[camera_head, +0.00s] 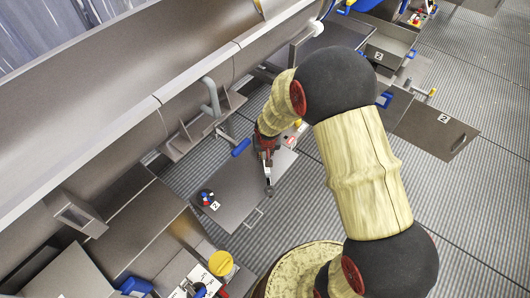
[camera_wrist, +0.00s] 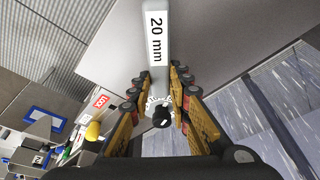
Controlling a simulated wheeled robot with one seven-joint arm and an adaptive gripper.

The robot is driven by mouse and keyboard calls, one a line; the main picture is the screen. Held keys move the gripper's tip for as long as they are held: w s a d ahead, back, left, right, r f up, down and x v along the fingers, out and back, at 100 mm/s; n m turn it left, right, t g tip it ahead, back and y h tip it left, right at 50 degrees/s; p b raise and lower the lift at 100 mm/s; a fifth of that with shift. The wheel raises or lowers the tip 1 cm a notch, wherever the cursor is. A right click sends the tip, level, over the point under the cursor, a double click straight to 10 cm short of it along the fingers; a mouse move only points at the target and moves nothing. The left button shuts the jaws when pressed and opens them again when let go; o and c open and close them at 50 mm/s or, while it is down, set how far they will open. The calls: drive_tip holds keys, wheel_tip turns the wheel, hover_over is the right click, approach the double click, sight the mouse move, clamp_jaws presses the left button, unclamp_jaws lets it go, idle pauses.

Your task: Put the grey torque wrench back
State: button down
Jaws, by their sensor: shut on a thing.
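The grey torque wrench (camera_wrist: 157,62) runs up between the fingers in the wrist view, with a white "20 mm" label on its shaft. A round toothed part with a dark knob shows at its near end. My gripper (camera_wrist: 159,84) is shut on it, one finger on each side. In the head view my gripper (camera_head: 265,157) is over the grey surface marked 2 (camera_head: 235,190). The wrench (camera_head: 268,181) points from it toward the bottom of that view, ending in a round dark head. Whether the wrench touches the surface I cannot tell.
A small red, blue and black item (camera_head: 206,197) sits near the left of the surface, and a blue handle (camera_head: 241,147) is at its far edge. Grey shelving with a curved pipe (camera_head: 211,97) stands behind. An open cabinet (camera_head: 434,130) stands at right. Striped floor is clear between.

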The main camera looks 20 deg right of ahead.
drive_tip(key=shift+f, duration=0.45)
drive_tip(key=shift+f+b, duration=0.7)
drive_tip(key=shift+b, duration=0.15)
drive_tip(key=c, duration=1.7)
unclamp_jaws()
drive_tip(key=shift+o, duration=0.6)
drive_tip(key=shift+s, duration=0.1)
drive_tip(key=shift+r, duration=0.1)
drive_tip(key=v, duration=1.1)
drive_tip(key=shift+r, duration=0.4)
